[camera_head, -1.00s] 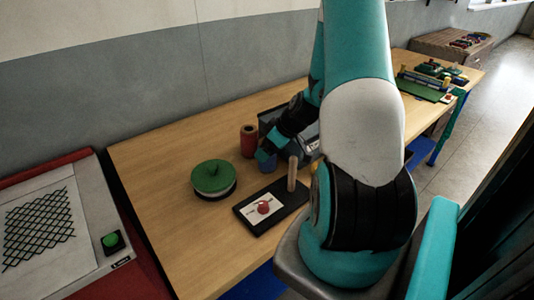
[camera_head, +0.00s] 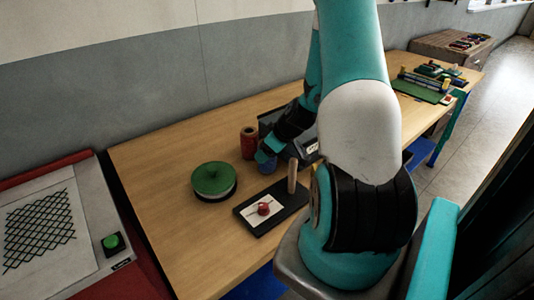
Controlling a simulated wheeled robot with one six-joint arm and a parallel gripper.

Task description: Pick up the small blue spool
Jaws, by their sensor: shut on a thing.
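The small blue spool (camera_head: 267,166) is on the wooden table, or only just above it; I cannot tell which. My gripper (camera_head: 266,154) is over it and shut on its upper part. The gripper's fingers hide the spool's top. My arm reaches in from the right and covers part of the table behind.
A red-brown spool (camera_head: 248,143) stands just behind the blue one. A green round reel (camera_head: 214,181) lies to the left. A black board (camera_head: 249,220) with a wooden peg (camera_head: 292,175) is in front. A dark grey bin (camera_head: 268,122) is behind my gripper.

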